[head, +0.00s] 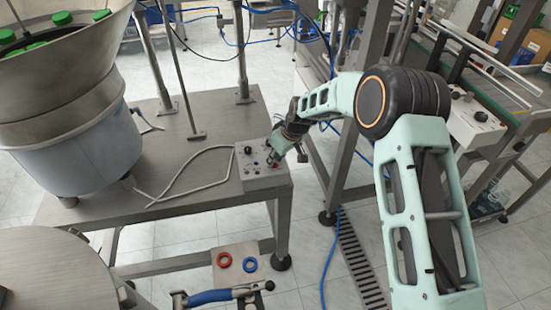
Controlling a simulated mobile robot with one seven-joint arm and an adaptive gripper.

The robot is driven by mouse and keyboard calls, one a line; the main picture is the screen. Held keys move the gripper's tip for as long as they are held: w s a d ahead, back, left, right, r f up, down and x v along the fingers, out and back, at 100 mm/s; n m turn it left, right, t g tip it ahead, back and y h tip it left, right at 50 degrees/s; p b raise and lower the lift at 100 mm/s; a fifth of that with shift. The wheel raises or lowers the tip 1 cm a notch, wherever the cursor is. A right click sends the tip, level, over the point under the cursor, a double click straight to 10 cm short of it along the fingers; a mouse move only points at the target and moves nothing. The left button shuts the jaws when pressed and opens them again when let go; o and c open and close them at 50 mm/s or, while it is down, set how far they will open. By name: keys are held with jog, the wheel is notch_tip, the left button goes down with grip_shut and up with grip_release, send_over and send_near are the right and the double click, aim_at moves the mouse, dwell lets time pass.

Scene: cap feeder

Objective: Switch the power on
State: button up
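A small grey control box (257,184) sits at the right front corner of the steel table. Its top panel carries a black knob (248,149) at the back left and several small buttons or lamps. A cable runs from the box to the left. My gripper (272,161) is at the right part of this panel, pointing down and to the left, close above or touching it; I cannot tell which. The gripper hides some of the controls beneath it. Its fingers are too small and dark to show whether they are open or shut. Which control is the power switch cannot be read.
A large bowl feeder (75,155) with green caps (62,18) stands on the left of the steel table (190,180). Another control box (472,126) with black knobs is at the right by a conveyor. A red ring (224,259) and a blue ring (249,265) are at the front.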

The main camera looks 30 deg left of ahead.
grip_shut()
